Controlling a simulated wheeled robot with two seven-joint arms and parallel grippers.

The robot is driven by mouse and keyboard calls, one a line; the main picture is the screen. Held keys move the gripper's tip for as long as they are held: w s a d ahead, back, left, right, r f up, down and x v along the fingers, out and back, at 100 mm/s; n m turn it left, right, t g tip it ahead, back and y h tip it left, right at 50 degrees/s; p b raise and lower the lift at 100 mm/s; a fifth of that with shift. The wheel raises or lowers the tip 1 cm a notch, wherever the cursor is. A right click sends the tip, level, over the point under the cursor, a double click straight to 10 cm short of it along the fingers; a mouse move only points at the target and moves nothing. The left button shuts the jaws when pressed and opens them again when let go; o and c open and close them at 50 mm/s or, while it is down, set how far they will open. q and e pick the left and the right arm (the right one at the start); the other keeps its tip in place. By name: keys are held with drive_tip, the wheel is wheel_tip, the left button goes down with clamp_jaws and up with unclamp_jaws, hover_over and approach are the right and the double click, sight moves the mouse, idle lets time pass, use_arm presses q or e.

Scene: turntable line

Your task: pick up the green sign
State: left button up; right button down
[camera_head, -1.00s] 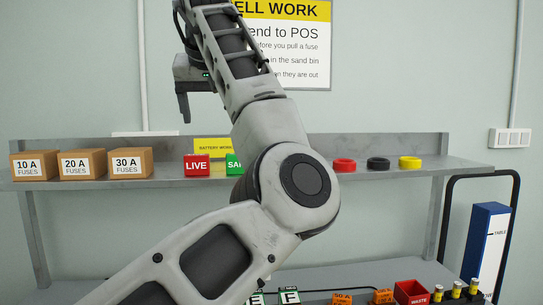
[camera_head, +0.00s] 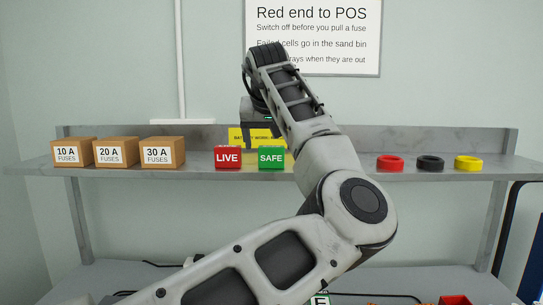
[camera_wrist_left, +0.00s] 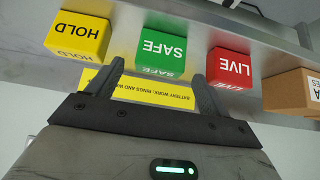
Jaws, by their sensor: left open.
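The green SAFE sign (camera_head: 271,157), a small block with white lettering, stands on the grey shelf, just right of the red LIVE sign (camera_head: 228,157). In the wrist view the green sign (camera_wrist_left: 164,45) appears upside down, between the yellow HOLD sign (camera_wrist_left: 79,36) and the red one. My left gripper (camera_head: 252,137) is raised above the shelf near the green sign. In the wrist view it is open and empty (camera_wrist_left: 159,72), with its fingertips toward the green sign and the sign lying roughly between their lines. The HOLD sign is hidden behind my arm in the head view.
Cardboard fuse boxes (camera_head: 117,153) stand at the shelf's left. Red, black (camera_head: 430,163) and yellow rings lie at its right. A yellow label strip (camera_wrist_left: 155,93) is behind the signs. The grey shelf (camera_head: 215,172) has bare gaps between the groups.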

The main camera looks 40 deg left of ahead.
sight(271, 151)
use_arm(q)
drive_tip(key=p+x, duration=0.1)
drive_tip(key=x, duration=0.3)
drive_tip(key=shift+w+f, duration=0.15)
drive_tip(key=shift+f, duration=0.15)
drive_tip(key=c, duration=1.1)
drive_tip(key=shift+r, duration=0.15)
